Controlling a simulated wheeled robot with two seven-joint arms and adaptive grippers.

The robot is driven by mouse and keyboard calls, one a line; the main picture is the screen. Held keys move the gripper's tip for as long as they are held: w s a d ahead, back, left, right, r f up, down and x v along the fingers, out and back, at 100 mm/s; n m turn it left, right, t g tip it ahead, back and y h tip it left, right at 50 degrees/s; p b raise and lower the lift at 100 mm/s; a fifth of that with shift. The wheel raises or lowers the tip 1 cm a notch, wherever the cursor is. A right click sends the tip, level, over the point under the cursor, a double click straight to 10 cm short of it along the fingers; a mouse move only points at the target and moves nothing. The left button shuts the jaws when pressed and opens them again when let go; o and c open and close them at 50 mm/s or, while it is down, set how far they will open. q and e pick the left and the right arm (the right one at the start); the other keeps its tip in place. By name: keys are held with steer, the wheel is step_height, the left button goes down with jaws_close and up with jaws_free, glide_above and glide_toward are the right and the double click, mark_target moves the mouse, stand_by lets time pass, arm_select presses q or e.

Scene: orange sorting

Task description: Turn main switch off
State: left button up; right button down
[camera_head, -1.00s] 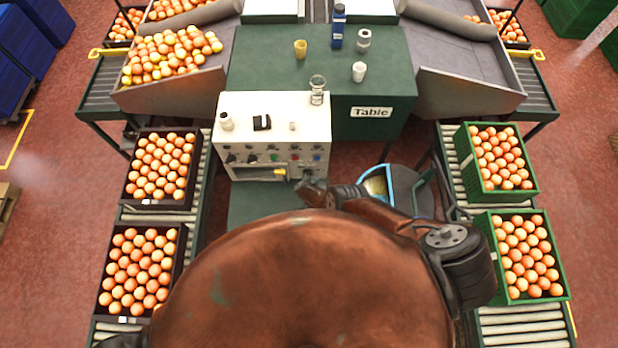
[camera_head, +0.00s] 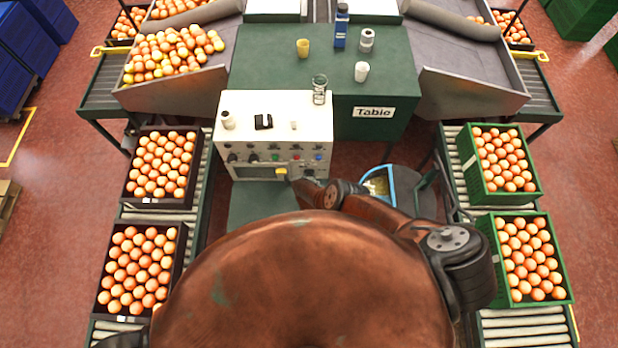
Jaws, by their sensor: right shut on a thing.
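A white control box (camera_head: 272,110) stands in front of the green table, with a row of knobs and buttons on its front face. A small yellow switch (camera_head: 281,171) sits low on that face; I take it to be the main switch. My right gripper (camera_head: 293,173) is at the front face, right at the yellow switch, and is shut on it. The fingers are small and dark here, so the exact grip and the switch's position are hard to see. My left gripper is not in view.
The green table (camera_head: 285,65) holds cups and a blue bottle (camera_head: 340,28). A glass jar (camera_head: 319,88) and small items stand on the control box. A blue-rimmed bin (camera_head: 391,180) and a stool are near my right arm. Orange crates line both sides.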

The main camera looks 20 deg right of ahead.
steer(key=shift+w+d+r, duration=0.2)
steer(key=shift+w+d, duration=0.05)
steer(key=c, duration=2)
jaws_free()
steer(key=shift+s+a, duration=0.1)
steer(key=shift+o, duration=0.3)
steer(key=shift+f, duration=0.1)
steer(key=shift+s+a, duration=0.1)
steer(key=shift+a, duration=0.05)
